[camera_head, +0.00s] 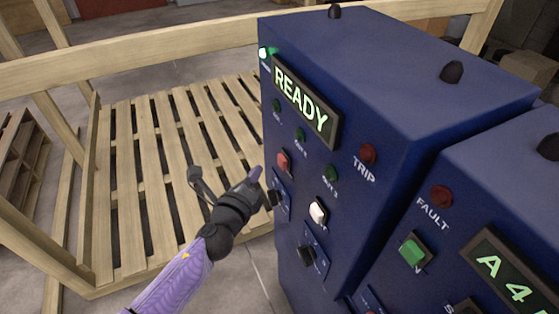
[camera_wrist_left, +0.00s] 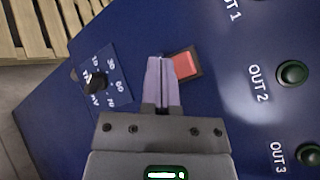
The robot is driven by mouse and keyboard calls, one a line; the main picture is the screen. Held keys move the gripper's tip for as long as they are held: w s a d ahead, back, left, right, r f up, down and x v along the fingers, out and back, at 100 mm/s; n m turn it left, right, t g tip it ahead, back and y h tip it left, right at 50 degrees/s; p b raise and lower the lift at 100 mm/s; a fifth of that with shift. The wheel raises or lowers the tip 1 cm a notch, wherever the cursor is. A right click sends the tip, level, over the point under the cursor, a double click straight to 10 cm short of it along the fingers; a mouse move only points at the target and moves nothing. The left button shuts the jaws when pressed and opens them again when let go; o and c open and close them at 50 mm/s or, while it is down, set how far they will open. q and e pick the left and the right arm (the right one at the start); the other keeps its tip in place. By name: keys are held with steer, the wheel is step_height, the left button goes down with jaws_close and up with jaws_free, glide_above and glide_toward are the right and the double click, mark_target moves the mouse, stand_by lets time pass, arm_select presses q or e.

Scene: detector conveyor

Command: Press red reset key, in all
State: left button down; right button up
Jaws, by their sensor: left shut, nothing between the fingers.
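The red key (camera_head: 283,162) is a square button on the front of the dark blue cabinet (camera_head: 410,70), under the lit READY display (camera_head: 305,101). In the left wrist view the red key (camera_wrist_left: 187,65) sits in a dark frame, just right of the fingertips. My left gripper (camera_head: 256,173) is shut and empty, in front of the panel, with its tips a little left of and below the key. In the left wrist view the shut fingers (camera_wrist_left: 160,63) partly overlap the key's frame; I cannot tell if they touch the panel. My right gripper is not in view.
A black rotary knob (camera_wrist_left: 95,83) is left of the fingers. A white button (camera_head: 318,211), green OUT lamps (camera_head: 331,173) and a red TRIP lamp (camera_head: 369,154) share the panel. A second blue cabinet (camera_head: 490,180) adjoins on the right. A wooden pallet (camera_head: 150,180) lies left.

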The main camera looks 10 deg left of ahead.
arm_select(q)
steer(key=shift+s+a, duration=0.7)
steer(key=shift+a, duration=0.3)
